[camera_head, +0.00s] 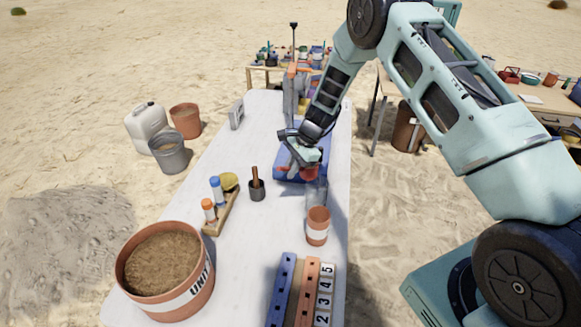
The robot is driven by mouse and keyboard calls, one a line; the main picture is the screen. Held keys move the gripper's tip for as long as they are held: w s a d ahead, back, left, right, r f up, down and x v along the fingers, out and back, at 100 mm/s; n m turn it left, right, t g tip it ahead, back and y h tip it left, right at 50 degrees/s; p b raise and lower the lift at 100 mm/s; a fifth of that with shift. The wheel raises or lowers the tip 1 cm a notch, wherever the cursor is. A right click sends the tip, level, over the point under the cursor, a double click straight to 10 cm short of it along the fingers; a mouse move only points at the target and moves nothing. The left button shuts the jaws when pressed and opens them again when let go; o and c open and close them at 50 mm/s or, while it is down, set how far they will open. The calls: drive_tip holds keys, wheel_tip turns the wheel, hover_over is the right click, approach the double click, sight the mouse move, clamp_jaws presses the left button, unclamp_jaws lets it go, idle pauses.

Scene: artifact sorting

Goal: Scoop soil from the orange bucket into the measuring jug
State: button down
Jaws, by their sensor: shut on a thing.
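The orange bucket (196,291), marked with a white "UNIT" label, stands at the near left of the white table and is full of brown soil (160,263). A clear container (317,192), which looks like the measuring jug, stands right of the table's middle, behind a small orange cup with a white band. My gripper (304,158) is over the blue tray (288,172), just behind the clear container. It is shut on a small red thing (310,173), perhaps the scoop. The fingers partly hide it, and I cannot tell whether it holds soil.
The orange cup (317,228) and blue and orange racks with number tiles (323,300) stand at the near right. A dark pot with a wooden handle (257,188) and a wooden vial rack (222,212) stand mid-table. Grey equipment (291,98) stands at the back.

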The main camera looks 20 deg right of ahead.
drive_tip(key=shift+f, duration=0.45)
drive_tip(key=r+t+y+b, duration=0.1)
drive_tip(key=b, duration=0.2)
drive_tip(key=d+r+t+y+b, duration=0.1)
drive_tip(key=y+b, duration=0.1)
drive_tip(key=b, duration=0.2)
drive_tip(key=s+r+y+b, duration=0.1)
drive_tip(key=b, duration=0.3)
drive_tip(key=shift+d+t+y, duration=0.3)
drive_tip(key=shift+t+y, duration=0.1)
drive_tip(key=shift+s+d+r+n+y+b, duration=0.15)
drive_tip(key=shift+n+y+b, duration=0.15)
drive_tip(key=shift+b, duration=0.6)
drive_tip(key=shift+r+t+b, duration=0.3)
drive_tip(key=shift+b, duration=0.2)
drive_tip(key=shift+s+d+f+y+b, duration=0.15)
drive_tip(key=shift+d+y+b, duration=0.1)
drive_tip(key=shift+y+b, duration=0.4)
drive_tip(key=shift+s+d+t+y+b, duration=0.2)
drive_tip(key=shift+d+t+y+b, duration=0.25)
drive_tip(key=shift+b, duration=0.85)
drive_tip(key=shift+r, duration=0.3)
